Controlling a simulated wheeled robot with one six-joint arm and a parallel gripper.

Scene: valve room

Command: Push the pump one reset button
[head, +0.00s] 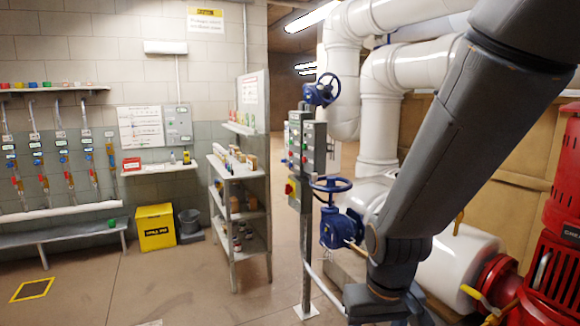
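Grey control boxes with small red and green buttons (314,147) stand on a post left of my arm. A lower box (293,192) on the same post carries a red knob on yellow. The button labels are too small to read, so I cannot tell which one is the pump one reset button. My dark grey arm crosses the right side, from the upper right down to the bottom middle. My gripper is not visible, and nothing of mine is seen touching the boxes.
Blue handwheels (321,90) and (330,184) are close to the boxes. White pipes (378,130) and a red pump (560,240) are at right. A grey shelf (240,200) stands left of the post. A yellow bin (155,227) is by the wall. The left floor is mostly open.

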